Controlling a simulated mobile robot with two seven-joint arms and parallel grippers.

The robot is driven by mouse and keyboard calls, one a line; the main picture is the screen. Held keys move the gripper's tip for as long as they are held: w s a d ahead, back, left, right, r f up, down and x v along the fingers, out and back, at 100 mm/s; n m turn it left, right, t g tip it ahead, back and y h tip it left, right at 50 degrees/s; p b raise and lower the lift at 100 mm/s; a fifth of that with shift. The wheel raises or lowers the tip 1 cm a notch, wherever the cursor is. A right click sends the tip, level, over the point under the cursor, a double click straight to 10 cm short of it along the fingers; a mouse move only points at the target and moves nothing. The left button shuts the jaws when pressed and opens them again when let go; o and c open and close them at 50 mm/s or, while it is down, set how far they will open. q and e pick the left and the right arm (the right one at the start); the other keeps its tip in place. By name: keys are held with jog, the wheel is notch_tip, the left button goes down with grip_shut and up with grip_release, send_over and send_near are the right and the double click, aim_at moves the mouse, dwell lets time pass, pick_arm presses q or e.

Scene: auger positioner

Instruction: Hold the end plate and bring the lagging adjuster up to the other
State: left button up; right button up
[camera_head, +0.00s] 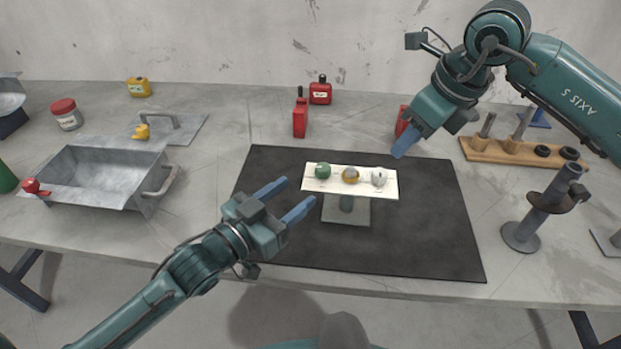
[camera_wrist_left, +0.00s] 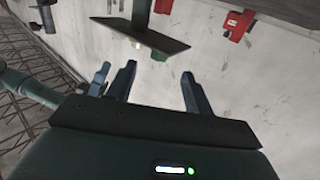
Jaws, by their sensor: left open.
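A white end plate (camera_head: 388,189) stands tilted on a short post (camera_head: 346,203) with a grey square base (camera_head: 346,213) on the black mat. Along it sit a green knob (camera_head: 322,170), a brass-coloured knob (camera_head: 350,175) and a white knob (camera_head: 379,177). Which adjuster lags I cannot tell. My left gripper (camera_head: 285,201) is open and empty, left of the plate and apart from it. Its fingers (camera_wrist_left: 160,85) show in the left wrist view, with the plate (camera_wrist_left: 140,35) dark and edge-on beyond. My right gripper (camera_head: 405,142) hangs behind and right of the plate; its jaw state is unclear.
A black mat (camera_head: 430,245) gives free room around the plate. A metal tray (camera_head: 100,178) is at left, and red bottles (camera_head: 300,118) stand behind the mat. A wooden rack (camera_head: 490,150) and a dark post stand (camera_head: 545,210) are at right.

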aim_at(318, 176)
pick_arm(q)
jog(key=x, duration=0.7)
jog(key=shift+c, duration=0.3)
grip_shut()
dwell(0.4)
